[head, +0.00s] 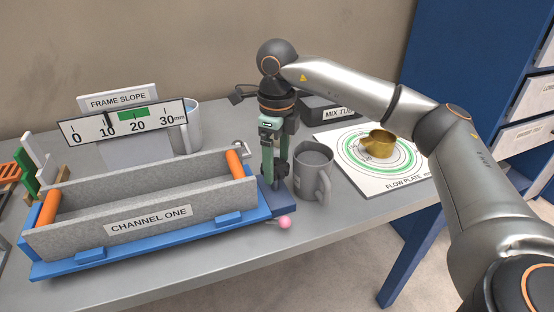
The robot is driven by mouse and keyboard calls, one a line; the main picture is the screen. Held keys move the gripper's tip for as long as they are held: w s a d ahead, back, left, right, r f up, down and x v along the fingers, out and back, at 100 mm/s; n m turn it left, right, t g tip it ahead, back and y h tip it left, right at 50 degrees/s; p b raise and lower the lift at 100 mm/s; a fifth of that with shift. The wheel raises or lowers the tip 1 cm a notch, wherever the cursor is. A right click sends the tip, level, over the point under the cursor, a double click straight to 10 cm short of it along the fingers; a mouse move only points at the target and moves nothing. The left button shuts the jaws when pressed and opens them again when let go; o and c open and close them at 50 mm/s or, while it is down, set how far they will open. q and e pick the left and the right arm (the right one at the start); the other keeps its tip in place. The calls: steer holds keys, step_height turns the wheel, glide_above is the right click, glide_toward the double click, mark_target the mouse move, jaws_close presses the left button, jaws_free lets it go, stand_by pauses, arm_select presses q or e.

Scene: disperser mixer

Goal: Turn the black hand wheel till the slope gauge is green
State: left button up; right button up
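The slope gauge (82,129) is a white scale marked 0 to 30 mm, with a green band near 20, under a "FRAME SLOPE" sign (118,100). The grey trough "CHANNEL ONE" (185,204) lies in a blue frame (150,241) with orange rollers at both ends. My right gripper (273,186) points down at the blue block on the frame's right end. The black hand wheel cannot be told apart there; the gripper may hide it. Whether the fingers are open or shut is unclear. My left gripper is out of view.
A grey mug (313,174) stands close right of my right gripper. A pink ball knob (285,222) is at the frame's front right. Behind are a light mug (187,128) and a dark "MIX TUB" box (330,107). A brass cup (376,144) sits on the flow plate (350,172).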

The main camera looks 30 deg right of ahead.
mark_target(277, 165)
steer(key=shift+o, duration=0.9)
steer(key=shift+r, duration=0.25)
arm_select(q)
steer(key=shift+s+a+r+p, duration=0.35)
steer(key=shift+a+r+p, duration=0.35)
steer(key=shift+p, duration=0.55)
arm_select(e)
step_height(277, 165, up, 12)
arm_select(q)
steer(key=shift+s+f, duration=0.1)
